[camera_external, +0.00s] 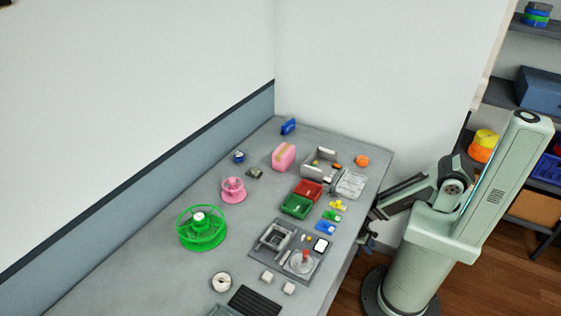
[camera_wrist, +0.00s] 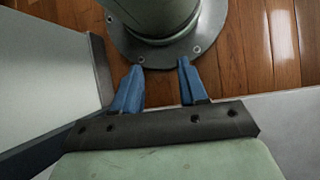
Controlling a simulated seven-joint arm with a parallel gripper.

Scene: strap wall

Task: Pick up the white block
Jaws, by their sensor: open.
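Two small white blocks lie on the grey table near its front edge in the external view: one white block (camera_external: 267,277) and another white block (camera_external: 289,288) to its right. I cannot tell which one the task means. My gripper (camera_wrist: 158,66) is open and empty, with its two blue fingers apart in the wrist view. In the external view my gripper (camera_external: 367,241) hangs beside the table's right edge, well apart from both blocks and partly hidden. The wrist view shows only floor, my base and plain surfaces, with no block.
A dark ribbed mat (camera_external: 255,301) and a white roll (camera_external: 221,282) lie near the blocks. A green spool (camera_external: 202,228), red bin (camera_external: 308,190) and green bin (camera_external: 296,206) stand farther back.

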